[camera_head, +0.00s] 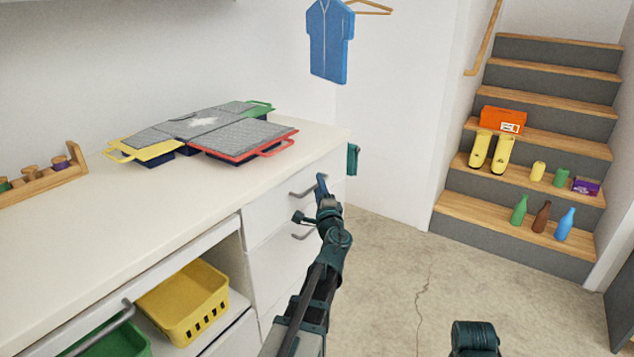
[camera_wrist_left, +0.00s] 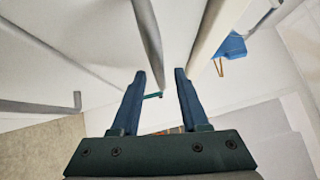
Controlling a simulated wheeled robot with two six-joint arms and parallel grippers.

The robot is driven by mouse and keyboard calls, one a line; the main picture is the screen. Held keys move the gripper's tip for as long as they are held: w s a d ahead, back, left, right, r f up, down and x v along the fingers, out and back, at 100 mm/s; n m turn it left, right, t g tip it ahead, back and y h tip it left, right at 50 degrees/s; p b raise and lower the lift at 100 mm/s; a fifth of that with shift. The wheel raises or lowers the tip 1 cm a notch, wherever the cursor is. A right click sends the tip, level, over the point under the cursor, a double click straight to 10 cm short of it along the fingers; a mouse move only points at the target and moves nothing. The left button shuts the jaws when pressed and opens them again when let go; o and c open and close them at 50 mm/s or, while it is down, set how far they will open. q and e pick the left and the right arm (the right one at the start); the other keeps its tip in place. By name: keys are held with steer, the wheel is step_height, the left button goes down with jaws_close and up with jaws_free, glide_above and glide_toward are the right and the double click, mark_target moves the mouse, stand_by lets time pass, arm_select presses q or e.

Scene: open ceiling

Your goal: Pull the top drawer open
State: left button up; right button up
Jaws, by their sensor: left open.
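The top drawer (camera_head: 275,198) is a white front under the right end of the counter and looks shut. Its grey bar handle (camera_head: 303,192) shows in the head view. My left gripper (camera_head: 311,197) is at this handle, with its jaws open. In the left wrist view, a grey bar (camera_wrist_left: 148,38), which looks like the top handle, runs down between the two blue fingers of the gripper (camera_wrist_left: 160,74). I cannot tell whether they touch it. A second drawer handle (camera_head: 303,235) sits below.
On the white counter (camera_head: 190,205) lie several grey-topped trays with coloured handles and a wooden peg rack (camera_head: 45,178). A yellow basket (camera_head: 187,300) is in the open shelf. A blue shirt (camera_head: 330,40) hangs behind. Stairs (camera_head: 520,230) hold bottles and boxes. The floor (camera_head: 395,275) is clear.

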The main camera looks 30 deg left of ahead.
arm_select(q)
steer(key=shift+w+a+r, duration=0.1)
steer(key=shift+w+a, duration=0.35)
steer(key=shift+w, duration=0.05)
steer(key=shift+c, duration=0.2)
jaws_close()
steer(key=shift+d, duration=0.1)
stand_by(1.0)
